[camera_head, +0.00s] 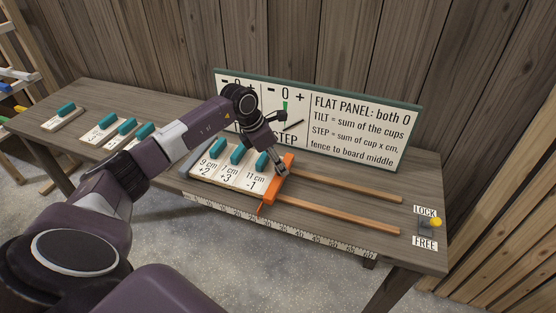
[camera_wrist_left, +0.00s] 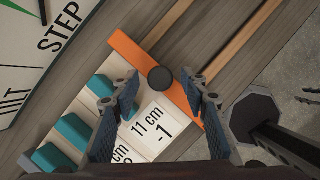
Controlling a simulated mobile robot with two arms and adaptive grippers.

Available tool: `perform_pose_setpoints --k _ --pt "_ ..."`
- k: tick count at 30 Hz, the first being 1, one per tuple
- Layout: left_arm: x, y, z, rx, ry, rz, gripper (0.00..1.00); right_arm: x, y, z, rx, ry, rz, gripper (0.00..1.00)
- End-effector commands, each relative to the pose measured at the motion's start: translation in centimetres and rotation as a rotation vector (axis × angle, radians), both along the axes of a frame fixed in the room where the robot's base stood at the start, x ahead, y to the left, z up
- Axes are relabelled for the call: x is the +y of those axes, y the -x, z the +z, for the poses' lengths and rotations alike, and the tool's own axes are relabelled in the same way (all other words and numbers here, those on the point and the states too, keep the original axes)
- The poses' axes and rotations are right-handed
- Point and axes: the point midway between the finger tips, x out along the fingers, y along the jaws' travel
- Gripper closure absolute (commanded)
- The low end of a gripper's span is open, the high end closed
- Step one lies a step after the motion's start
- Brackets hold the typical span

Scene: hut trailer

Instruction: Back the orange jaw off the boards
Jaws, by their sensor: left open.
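The orange jaw (camera_head: 273,189) is a long bar across two wooden rails on the bench. It also shows in the left wrist view (camera_wrist_left: 130,46), with a round black knob (camera_wrist_left: 160,78) on it. Three cream boards (camera_head: 222,177) with teal handles lie side by side left of the jaw, marked 9 cm +2, 1 cm +3 and 11 cm -1. The 11 cm board (camera_wrist_left: 152,128) appears against the jaw. My left gripper (camera_head: 281,172) is open above the jaw. Its fingers are on either side of the knob in the wrist view, apart from it. My right gripper is not in view.
A panel with dials and rules (camera_head: 362,123) stands behind the boards. Two rails (camera_head: 345,213) run right from the jaw over clear bench. A yellow-knobbed lever (camera_head: 436,222) sits nearer LOCK than FREE. More teal-handled boards (camera_head: 103,131) lie at the left.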

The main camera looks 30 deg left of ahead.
Motion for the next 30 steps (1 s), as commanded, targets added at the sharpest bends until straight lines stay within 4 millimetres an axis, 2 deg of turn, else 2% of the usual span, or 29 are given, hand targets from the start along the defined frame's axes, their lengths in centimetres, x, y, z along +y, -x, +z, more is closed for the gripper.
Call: perform_pose_setpoints --k 9,21,27,30 --pt "-0.1 -0.17 -0.46 -0.001 0.0 0.0 0.59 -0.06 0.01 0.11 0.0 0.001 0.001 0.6" --pt "-0.1 -0.16 -0.41 -0.001 0.0 0.0 1.0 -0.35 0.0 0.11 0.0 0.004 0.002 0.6" --pt "-0.1 -0.17 -0.4 -0.002 0.0 0.0 1.0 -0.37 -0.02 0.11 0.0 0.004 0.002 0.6" --pt "-0.81 -0.36 -0.45 -0.002 0.002 -0.002 1.0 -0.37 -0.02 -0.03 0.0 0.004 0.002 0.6"
